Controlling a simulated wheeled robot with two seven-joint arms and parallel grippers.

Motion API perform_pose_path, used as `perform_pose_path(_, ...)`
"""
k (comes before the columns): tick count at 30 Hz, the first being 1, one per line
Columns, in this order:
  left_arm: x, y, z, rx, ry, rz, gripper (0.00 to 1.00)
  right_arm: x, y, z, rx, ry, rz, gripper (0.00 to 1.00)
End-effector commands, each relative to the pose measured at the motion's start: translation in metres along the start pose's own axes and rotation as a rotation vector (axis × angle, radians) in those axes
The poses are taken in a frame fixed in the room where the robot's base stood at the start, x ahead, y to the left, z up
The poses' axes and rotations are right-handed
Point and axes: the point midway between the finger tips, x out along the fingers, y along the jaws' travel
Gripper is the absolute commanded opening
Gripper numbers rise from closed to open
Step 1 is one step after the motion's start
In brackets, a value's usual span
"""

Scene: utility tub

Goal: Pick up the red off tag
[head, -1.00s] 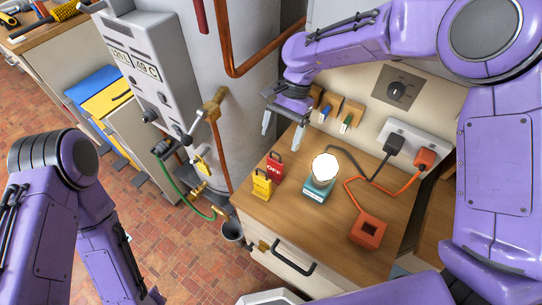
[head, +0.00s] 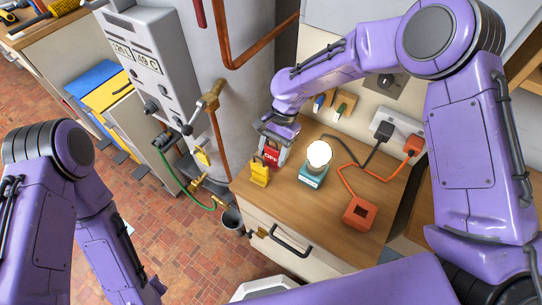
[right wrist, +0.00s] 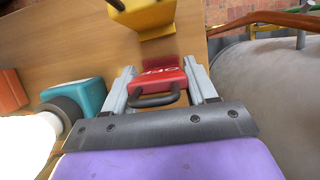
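The red OFF tag (head: 270,156) stands upright on the wooden counter, behind the yellow tag. It also shows in the right wrist view (right wrist: 160,80), with its dark loop handle toward my gripper. My right gripper (head: 272,152) points down with its fingers on either side of the red tag. In the right wrist view, the fingers (right wrist: 162,88) are spread, one close to each side edge of the tag; a firm hold does not show. My left arm is at the left of the head view, but its gripper fingers do not show.
The yellow tag (head: 260,174) stands just in front of the red one. A teal-based lamp (head: 313,174) with a glowing bulb is close on the right. An orange box (head: 360,213) with a cord lies farther right. A grey tank (head: 238,100) with pipes stands behind left.

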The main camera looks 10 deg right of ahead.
Motion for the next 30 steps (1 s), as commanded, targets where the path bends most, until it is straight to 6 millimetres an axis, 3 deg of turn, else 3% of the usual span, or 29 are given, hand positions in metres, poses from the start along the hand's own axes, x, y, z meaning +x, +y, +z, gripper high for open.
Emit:
perform_pose_path(8,0.002,0.0,0.001,0.0,0.0,0.0,0.4,-0.002,0.001,0.0,0.001,0.002,0.001,0.27)
perform_pose_path(21,0.012,0.001,0.005,0.0,0.0,0.0,0.4,-0.084,0.0,0.034,0.001,0.002,-0.001,0.27)
perform_pose_path(30,0.012,0.001,0.005,0.0,0.0,0.0,0.4,-0.092,0.0,0.038,0.002,0.0,0.001,0.27)
